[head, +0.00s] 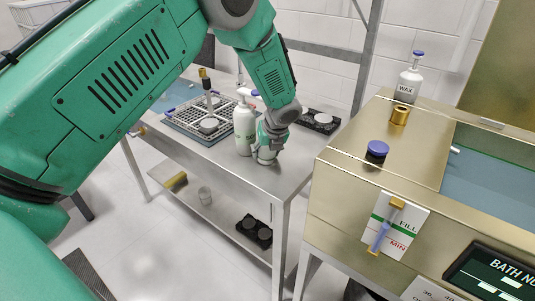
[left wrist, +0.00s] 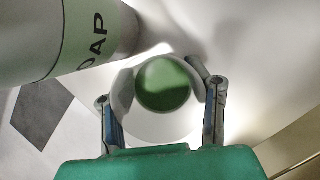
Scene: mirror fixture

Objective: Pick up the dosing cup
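The dosing cup shows in the left wrist view as a round pale cup (left wrist: 164,88) with a green inside, seen from above. My left gripper (left wrist: 161,98) has one finger on each side of it, spread wide; I cannot tell whether the pads touch its wall. In the head view my left gripper (head: 266,156) is low over the steel table, just right of the white soap bottle (head: 244,130), and hides most of the cup. My right gripper is in neither view.
The soap bottle also shows close by in the left wrist view (left wrist: 95,35). A wire rack (head: 185,118) stands to the left, and a black tray with white discs (head: 317,121) behind. The brass-coloured bath unit (head: 345,165) is to the right, with a wax bottle (head: 408,85).

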